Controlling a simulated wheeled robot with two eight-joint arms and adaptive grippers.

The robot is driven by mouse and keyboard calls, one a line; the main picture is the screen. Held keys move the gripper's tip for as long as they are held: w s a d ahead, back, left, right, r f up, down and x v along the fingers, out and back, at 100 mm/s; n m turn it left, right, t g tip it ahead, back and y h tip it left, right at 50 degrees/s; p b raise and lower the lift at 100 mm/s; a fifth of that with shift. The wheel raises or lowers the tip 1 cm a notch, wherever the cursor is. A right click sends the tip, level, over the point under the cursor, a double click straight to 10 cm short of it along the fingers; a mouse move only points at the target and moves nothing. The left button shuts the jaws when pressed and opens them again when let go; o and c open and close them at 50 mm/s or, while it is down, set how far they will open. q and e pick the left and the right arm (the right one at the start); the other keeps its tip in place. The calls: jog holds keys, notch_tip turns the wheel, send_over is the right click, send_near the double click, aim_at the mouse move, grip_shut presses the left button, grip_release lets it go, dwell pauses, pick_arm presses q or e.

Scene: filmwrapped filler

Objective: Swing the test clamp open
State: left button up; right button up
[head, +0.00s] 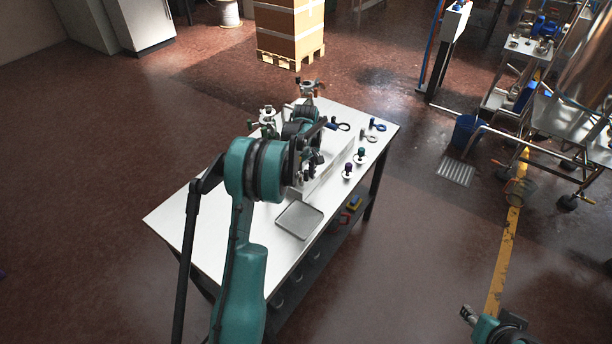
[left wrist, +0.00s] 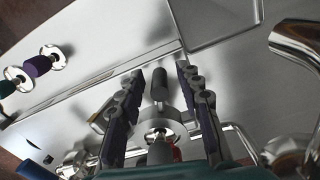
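In the left wrist view, the two dark fingers of my left gripper (left wrist: 160,80) are apart. Between them is a metal piece with a grey cylindrical end (left wrist: 160,85) and a round silver part (left wrist: 160,130), perhaps the test clamp; contact with the fingers cannot be told. In the head view my left gripper (head: 312,165) is over the middle of the white table (head: 190,222), partly hidden by my arm. Metal clamp-like fittings (head: 267,122) (head: 308,89) stand towards the back; I cannot tell which is the test clamp. My right gripper (head: 469,314) is off the table at the lower right, small and unclear.
A shallow metal tray (head: 299,220) lies near the table's front. Curved metal pipe (left wrist: 297,40) shows in the left wrist view. The table's left front is clear.

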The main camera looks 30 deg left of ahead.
pick_arm(q)
grip_shut()
jog(key=shift+s+m, duration=0.45)
jog(key=shift+m, duration=0.25)
jog(key=shift+o, duration=1)
grip_release()
notch_tip(320, 180, up, 12)
jog(key=shift+r, duration=0.1)
